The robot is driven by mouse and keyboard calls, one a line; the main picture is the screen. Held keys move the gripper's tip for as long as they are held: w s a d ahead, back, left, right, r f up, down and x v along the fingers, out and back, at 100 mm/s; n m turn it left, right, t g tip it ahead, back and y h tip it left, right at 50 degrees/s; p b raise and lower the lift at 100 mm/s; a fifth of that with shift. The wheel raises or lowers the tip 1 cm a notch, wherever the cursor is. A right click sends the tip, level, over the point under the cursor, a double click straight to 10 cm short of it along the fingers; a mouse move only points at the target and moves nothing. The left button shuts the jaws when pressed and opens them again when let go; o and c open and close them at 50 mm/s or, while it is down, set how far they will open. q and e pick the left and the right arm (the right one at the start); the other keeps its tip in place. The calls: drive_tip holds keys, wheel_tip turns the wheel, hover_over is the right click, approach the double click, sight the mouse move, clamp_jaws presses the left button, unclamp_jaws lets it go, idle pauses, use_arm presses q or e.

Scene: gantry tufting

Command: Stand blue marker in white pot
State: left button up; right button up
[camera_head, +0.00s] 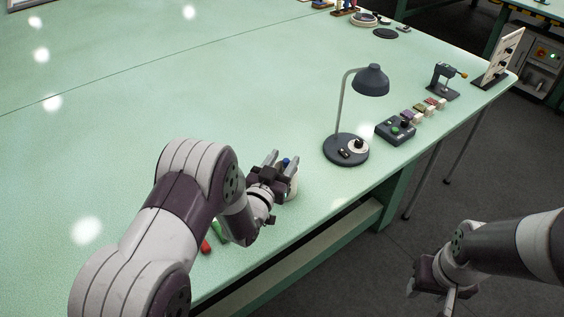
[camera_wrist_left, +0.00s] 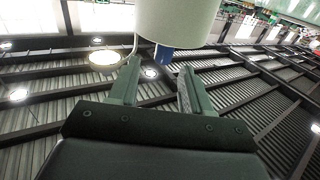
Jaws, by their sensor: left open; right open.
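The white pot (camera_head: 292,188) stands on the green table by its front edge, partly hidden behind my left gripper (camera_head: 278,163). The blue marker (camera_head: 286,161) shows as a small blue end above the pot. In the left wrist view, which is upside down, the blue marker (camera_wrist_left: 164,54) sticks out past the rim of the white pot (camera_wrist_left: 178,18); its lower part is hidden. My left gripper (camera_wrist_left: 155,88) is open, its fingers spread on either side of the blue end with visible gaps. My right gripper (camera_head: 446,297) is open and empty, off the table over the floor.
A green piece (camera_head: 219,232) and a red piece (camera_head: 206,246) lie by my left forearm, partly hidden. A desk lamp (camera_head: 347,149) and a button box (camera_head: 396,130) stand right of the pot. The table's left and middle are clear.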

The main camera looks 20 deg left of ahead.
use_arm(q)
drive_tip(key=s+a, duration=0.2)
drive_tip(key=s, duration=1)
drive_tip(key=shift+s, duration=0.25)
drive_tip(key=shift+f, duration=0.1)
